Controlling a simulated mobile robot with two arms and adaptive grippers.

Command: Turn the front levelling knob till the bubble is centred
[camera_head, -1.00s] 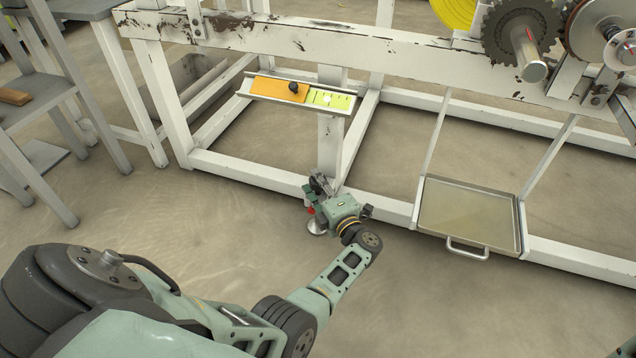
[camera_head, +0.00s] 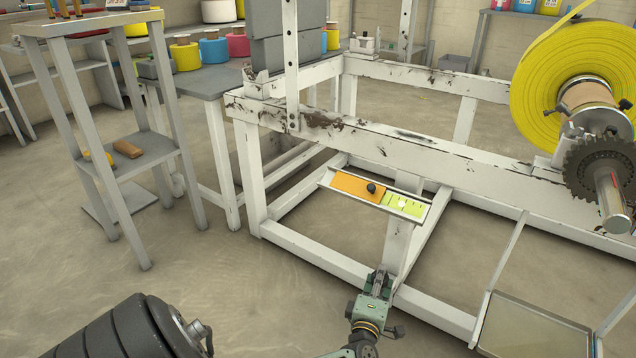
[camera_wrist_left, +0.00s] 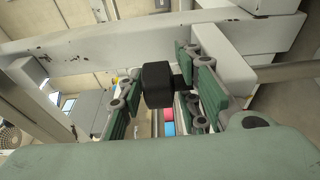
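The bubble level, a yellow-green vial (camera_head: 403,205), sits in a white tray low on the white frame, beside an orange panel (camera_head: 358,188) with a small black knob. A pale bubble spot shows near the vial's middle; its exact centring is too small to judge. My left gripper (camera_head: 380,282) is low at the front beam, below the tray. In the left wrist view a black block, apparently a knob (camera_wrist_left: 157,85), is between my green finger links (camera_wrist_left: 167,95). Whether both fingers press on it cannot be told. My right gripper is not in view.
The white frame's beam (camera_head: 440,310) runs close by my left gripper. A shallow metal tray (camera_head: 535,330) hangs at lower right. A yellow roll (camera_head: 545,95) and toothed wheel are upper right. A grey shelf (camera_head: 140,155) stands left; open floor lies between.

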